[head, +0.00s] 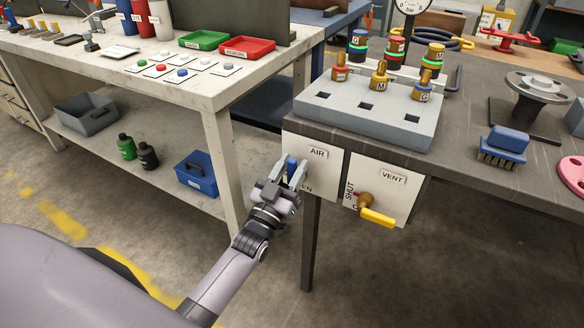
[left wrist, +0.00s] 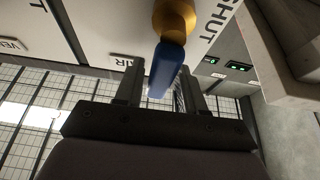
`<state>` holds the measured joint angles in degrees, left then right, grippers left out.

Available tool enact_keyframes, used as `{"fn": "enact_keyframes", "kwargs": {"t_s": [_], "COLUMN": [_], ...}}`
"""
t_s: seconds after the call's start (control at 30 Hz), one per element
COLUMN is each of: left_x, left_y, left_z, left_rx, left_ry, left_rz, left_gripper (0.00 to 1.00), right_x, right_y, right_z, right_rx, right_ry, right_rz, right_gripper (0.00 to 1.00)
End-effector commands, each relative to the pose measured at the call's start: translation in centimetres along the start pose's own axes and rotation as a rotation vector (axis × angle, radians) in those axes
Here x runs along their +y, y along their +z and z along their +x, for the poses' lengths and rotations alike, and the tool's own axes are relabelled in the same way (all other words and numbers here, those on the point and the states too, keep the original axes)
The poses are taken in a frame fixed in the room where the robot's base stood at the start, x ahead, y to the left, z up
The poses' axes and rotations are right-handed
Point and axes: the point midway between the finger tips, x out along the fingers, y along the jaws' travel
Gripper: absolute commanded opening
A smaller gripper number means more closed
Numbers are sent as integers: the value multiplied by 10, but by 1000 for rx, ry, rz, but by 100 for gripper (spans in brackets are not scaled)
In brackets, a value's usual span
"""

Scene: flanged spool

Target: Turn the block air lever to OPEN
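The block air lever has a blue handle (left wrist: 165,70) on a brass hub (left wrist: 175,18) in the left wrist view. In the head view only a bit of its blue handle (head: 291,163) shows at the white AIR panel (head: 322,172). My left gripper (head: 289,175) is at this panel, covering most of the lever and part of the OPEN label. In the left wrist view my left gripper (left wrist: 160,84) is open, one finger on each side of the handle, with a gap on the left side. The SHUT label (left wrist: 210,18) is beside the hub. My right gripper is not in view.
The VENT panel (head: 392,180) with a yellow lever (head: 377,217) is just right of the AIR panel. The grey block (head: 370,110) with brass fittings stands above on the dark table (head: 470,180). A pale workbench (head: 215,100) stands close on the left.

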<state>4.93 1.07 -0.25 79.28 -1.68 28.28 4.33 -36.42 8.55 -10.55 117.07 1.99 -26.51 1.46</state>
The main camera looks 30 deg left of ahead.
Motion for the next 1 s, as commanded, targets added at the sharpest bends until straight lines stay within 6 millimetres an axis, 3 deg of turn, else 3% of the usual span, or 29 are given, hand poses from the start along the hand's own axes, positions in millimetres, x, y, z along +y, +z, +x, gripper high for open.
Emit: {"fn": "enact_keyframes", "kwargs": {"t_s": [0.37, 0.8, 1.0], "left_x": [0, 0, 0], "left_y": [0, 0, 0], "left_z": [-3, -60, -71], "left_rx": [-1, -3, 0], "left_ry": [2, 0, 0], "left_rz": [5, 4, 4], "left_gripper": [49, 49, 49], "right_x": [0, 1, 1], "right_y": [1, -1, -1], "right_z": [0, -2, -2], "right_rx": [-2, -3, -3], "right_ry": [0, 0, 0], "right_rz": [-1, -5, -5], "right_gripper": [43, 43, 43]}}
